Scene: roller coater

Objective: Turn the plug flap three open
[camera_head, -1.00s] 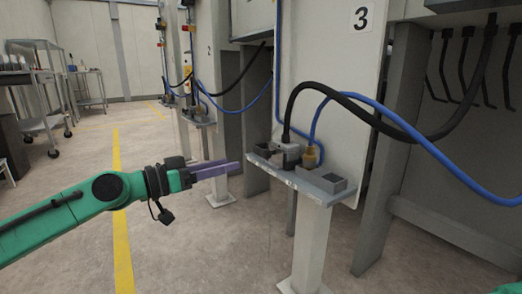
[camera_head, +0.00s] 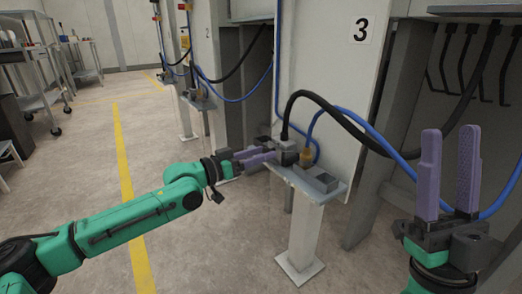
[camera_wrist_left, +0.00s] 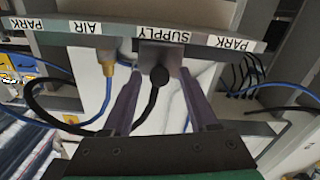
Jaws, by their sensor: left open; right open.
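The station marked 3 has a grey shelf (camera_head: 307,190) on a post. A grey socket housing (camera_head: 288,153) with a black cable stands at the shelf's left end; I cannot clearly tell its flap apart. My left gripper (camera_head: 262,154) is open beside this housing. In the left wrist view its fingers (camera_wrist_left: 162,95) lie on either side of the black plug (camera_wrist_left: 159,75), under the SUPPLY label (camera_wrist_left: 168,34); contact cannot be told. My right gripper (camera_head: 449,175) is open and empty, pointing up at the right.
A brass fitting (camera_head: 306,156) with a blue hose and a grey block (camera_head: 322,180) sit on the same shelf. The black cable (camera_head: 335,112) and blue hose (camera_head: 372,130) arch to the right. A white panel (camera_head: 335,70) stands behind.

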